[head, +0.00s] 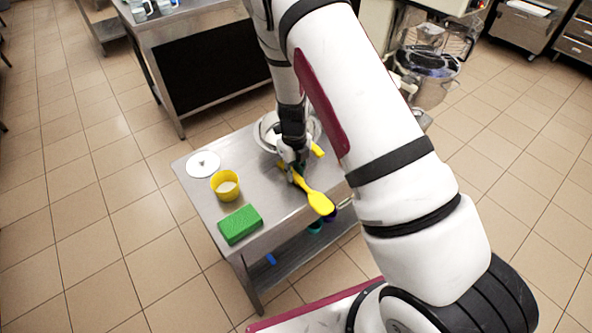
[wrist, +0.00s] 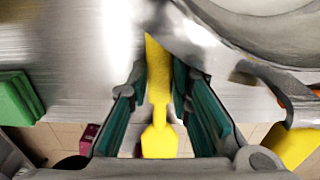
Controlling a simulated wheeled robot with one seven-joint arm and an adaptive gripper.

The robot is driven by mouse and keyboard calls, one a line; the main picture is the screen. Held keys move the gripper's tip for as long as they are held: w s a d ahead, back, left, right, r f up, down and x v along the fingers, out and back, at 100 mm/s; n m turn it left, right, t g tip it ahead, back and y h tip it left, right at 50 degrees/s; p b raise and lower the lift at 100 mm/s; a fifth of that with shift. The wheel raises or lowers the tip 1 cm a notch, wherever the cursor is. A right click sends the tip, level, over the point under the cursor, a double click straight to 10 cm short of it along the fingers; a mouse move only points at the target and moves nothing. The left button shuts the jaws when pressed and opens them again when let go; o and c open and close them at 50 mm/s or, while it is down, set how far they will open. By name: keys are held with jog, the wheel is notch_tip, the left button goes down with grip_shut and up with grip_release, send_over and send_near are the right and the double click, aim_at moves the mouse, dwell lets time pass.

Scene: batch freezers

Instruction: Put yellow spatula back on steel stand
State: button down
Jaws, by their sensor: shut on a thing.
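The steel stand (head: 212,207) is a small steel table with a lower shelf. The yellow spatula (head: 318,202) is in my gripper (head: 295,172), over the stand's right part. Its wide end points toward the front right, near the stand's edge. In the wrist view the spatula (wrist: 158,95) runs up the middle between my gripper's teal-padded fingers (wrist: 160,105). I cannot tell whether the spatula touches the stand top. My arm hides part of the stand's right side.
A steel bowl (head: 262,135) stands behind my gripper, with another yellow piece (head: 318,150) beside it. A yellow cup (head: 225,186), a white disc (head: 203,164) and a green sponge (head: 240,224) are on the left side. Bare steel lies between the cup and my gripper.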

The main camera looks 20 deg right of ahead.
jog(key=shift+f, duration=0.2)
jog(key=c, duration=1.5)
grip_release()
jog(key=shift+o, duration=0.2)
jog(key=shift+r, duration=0.1)
